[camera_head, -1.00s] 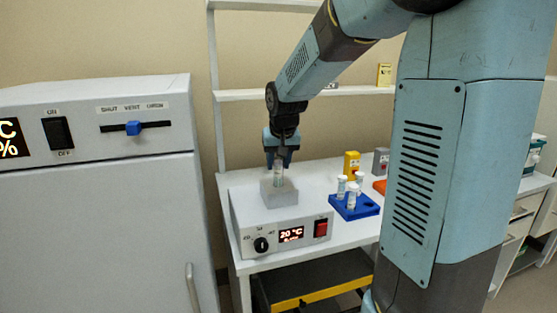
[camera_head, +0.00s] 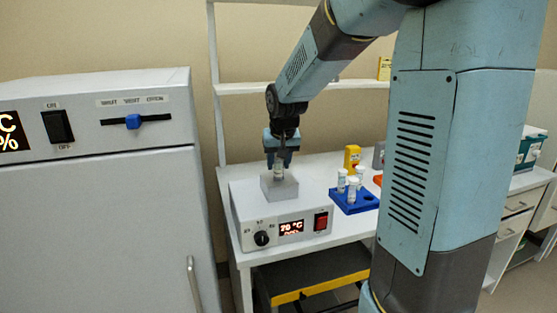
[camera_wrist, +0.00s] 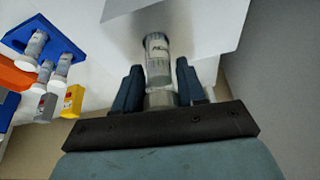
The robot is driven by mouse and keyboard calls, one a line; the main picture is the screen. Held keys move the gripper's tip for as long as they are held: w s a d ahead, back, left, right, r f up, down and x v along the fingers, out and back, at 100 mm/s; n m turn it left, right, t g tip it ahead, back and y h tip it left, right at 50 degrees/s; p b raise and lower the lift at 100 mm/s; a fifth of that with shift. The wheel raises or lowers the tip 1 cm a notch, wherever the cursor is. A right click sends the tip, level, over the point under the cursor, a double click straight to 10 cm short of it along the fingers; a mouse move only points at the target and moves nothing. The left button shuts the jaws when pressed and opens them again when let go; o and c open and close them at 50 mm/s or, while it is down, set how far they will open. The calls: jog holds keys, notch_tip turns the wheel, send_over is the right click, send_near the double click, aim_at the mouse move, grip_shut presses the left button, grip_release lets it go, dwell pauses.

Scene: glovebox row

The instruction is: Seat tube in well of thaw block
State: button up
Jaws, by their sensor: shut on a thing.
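My gripper (camera_head: 278,161) points down over the thaw block (camera_head: 279,188), a pale grey block on top of a white heater unit (camera_head: 285,222). It is shut on a clear tube with a white label (camera_head: 278,173), held upright. The tube also shows between the fingers in the wrist view (camera_wrist: 157,62), with its label facing the camera. The tube's lower end is at the block's top face or inside a well; I cannot tell how deep. The well itself is hidden.
A blue rack (camera_head: 352,204) with several white-capped tubes stands right of the heater. A yellow box (camera_head: 352,157) is behind it. A grey cabinet with a blue slider (camera_head: 133,122) stands at the left. A shelf (camera_head: 310,88) runs above the bench.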

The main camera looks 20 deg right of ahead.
jog(key=shift+f, duration=1.15)
jog(key=o, duration=1.2)
jog(key=v, duration=1.3)
jog(key=shift+s+r, duration=0.15)
jog(key=shift+r, duration=0.2)
jog(key=shift+n+t, duration=0.6)
jog(key=s+f, duration=0.1)
jog(key=s, duration=0.6)
jog(key=s+f, duration=0.1)
jog(key=s, duration=0.7)
jog(key=s+d+f, duration=0.1)
jog(key=s, duration=0.6)
jog(key=shift+s+f, duration=0.2)
jog(key=shift+s, duration=0.2)
